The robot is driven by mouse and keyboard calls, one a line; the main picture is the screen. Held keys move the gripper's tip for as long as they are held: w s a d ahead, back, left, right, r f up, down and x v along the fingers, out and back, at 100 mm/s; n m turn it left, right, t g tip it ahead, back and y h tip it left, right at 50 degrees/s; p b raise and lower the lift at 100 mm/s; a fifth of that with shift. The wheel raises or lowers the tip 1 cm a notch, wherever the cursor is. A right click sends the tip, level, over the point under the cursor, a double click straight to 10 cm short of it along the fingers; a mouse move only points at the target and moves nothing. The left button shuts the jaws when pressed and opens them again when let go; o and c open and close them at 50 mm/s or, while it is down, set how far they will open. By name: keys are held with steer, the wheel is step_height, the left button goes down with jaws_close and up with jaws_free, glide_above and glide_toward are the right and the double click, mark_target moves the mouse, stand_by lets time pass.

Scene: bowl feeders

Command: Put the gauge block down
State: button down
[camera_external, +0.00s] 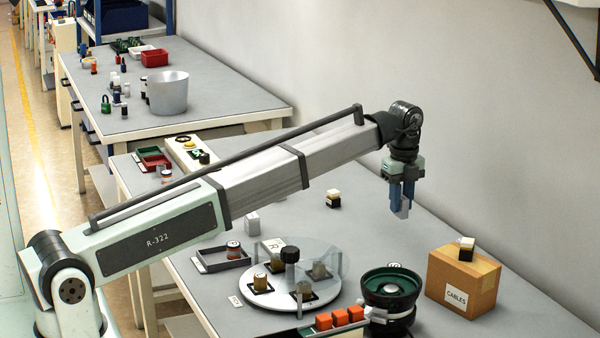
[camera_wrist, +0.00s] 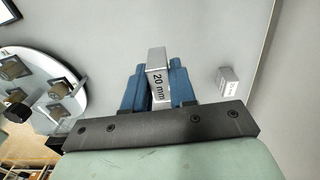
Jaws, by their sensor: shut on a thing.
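The gauge block (camera_wrist: 157,72) is a pale grey bar marked "20 mm" in the wrist view. My gripper (camera_wrist: 157,88) has its two blue fingers closed on the block's sides, and the block sticks out past the fingertips. In the external view, my gripper (camera_external: 403,190) points down over the right part of the grey bench (camera_external: 375,230). The lower end of the block (camera_external: 403,212) shows below the fingers, apart from the bench top.
A round turntable (camera_external: 240,280) with a clear guard, a dark green bowl feeder (camera_external: 391,290) and several orange blocks (camera_external: 340,317) stand in front. A cardboard box (camera_external: 462,282) is at right. A small grey block (camera_wrist: 230,80) lies right of my gripper in the wrist view.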

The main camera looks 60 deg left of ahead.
steer(key=s+a+n, duration=0.1)
steer(key=s+a, duration=0.4)
steer(key=a, duration=0.5)
steer(key=s+a+n, duration=0.1)
steer(key=s+a, duration=0.4)
steer(key=a, duration=0.5)
steer(key=shift+m, duration=0.9)
steer(key=shift+w+d+f, duration=0.1)
steer(key=shift+d+f, duration=0.05)
steer(key=shift+f, duration=1.4)
steer(key=shift+s+d+f, duration=0.1)
steer(key=shift+d+f, duration=0.1)
steer(key=shift+f, duration=1.4)
steer(key=shift+w+d+f, duration=0.1)
steer(key=shift+d+f, duration=0.05)
steer(key=shift+f, duration=1.4)
steer(key=shift+f, duration=0.15)
steer(key=c, duration=0.9)
jaws_free()
step_height(320, 180, up, 12)
steer(key=shift+r, duration=0.15)
